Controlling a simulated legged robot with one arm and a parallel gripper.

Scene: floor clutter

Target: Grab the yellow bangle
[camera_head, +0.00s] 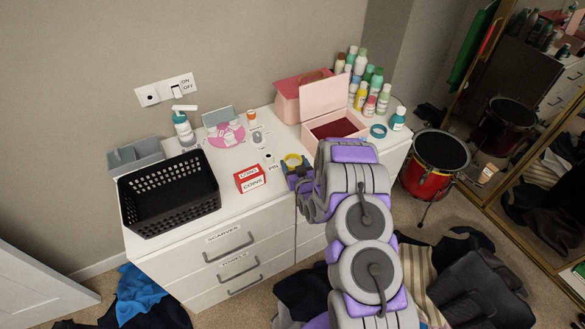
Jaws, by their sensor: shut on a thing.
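The yellow bangle (292,159) is a small yellow ring at the front right part of the white dresser top. My gripper (297,168), purple and grey at the end of my arm, is at the bangle and shut on it. The fingertips are small and partly hidden by my wrist, so the exact contact is hard to see. I cannot tell whether the bangle is clear of the dresser top.
A red box (249,179) and a black basket (165,199) stand to the left on the white dresser (220,217). A red drum (428,178) stands right; clothes (455,245) cover the floor.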

